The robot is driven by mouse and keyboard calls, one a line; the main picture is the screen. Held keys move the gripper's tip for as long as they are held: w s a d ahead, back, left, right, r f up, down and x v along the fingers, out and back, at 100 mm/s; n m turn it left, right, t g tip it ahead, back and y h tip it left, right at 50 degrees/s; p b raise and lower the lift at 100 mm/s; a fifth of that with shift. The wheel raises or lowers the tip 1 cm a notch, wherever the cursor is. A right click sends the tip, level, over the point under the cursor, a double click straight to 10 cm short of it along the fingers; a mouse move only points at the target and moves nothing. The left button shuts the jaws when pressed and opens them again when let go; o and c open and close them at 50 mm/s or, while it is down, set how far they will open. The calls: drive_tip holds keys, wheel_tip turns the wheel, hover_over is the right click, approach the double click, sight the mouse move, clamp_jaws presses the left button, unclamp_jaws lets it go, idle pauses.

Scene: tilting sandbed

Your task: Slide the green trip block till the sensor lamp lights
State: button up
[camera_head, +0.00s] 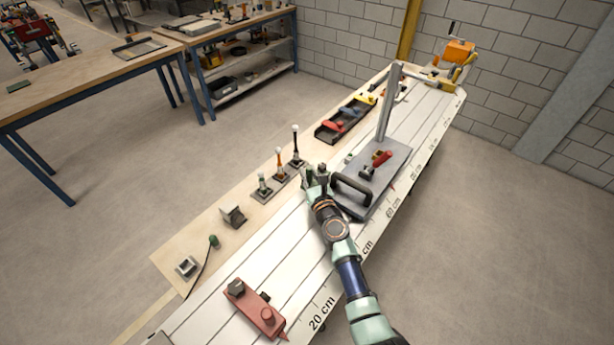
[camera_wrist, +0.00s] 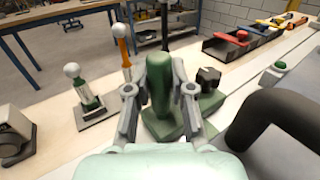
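The green trip block (camera_wrist: 165,125) has an upright green post (camera_wrist: 160,82) that stands between the two fingers of my gripper (camera_wrist: 160,95) in the wrist view. The fingers lie close against both sides of the post, and my gripper looks shut on it. In the head view my gripper (camera_head: 316,178) is beside the grey plate and largely hides the block. A dark knob (camera_wrist: 208,78) stands just right of the post. I cannot tell which fitting is the sensor lamp, or whether any lamp is lit.
A grey plate (camera_head: 392,180) with a black handle (camera_head: 352,190) and a tall post (camera_head: 390,105) is close right of my gripper. Several ball-topped levers (camera_head: 280,165) stand to the left. A dark tray (camera_head: 345,122) lies behind. A red block (camera_head: 256,308) sits at the near end.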

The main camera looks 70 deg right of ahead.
drive_tip(key=o, duration=0.4)
drive_tip(key=shift+c, duration=0.2)
drive_tip(key=shift+a, duration=0.1)
drive_tip(key=v, duration=1.2)
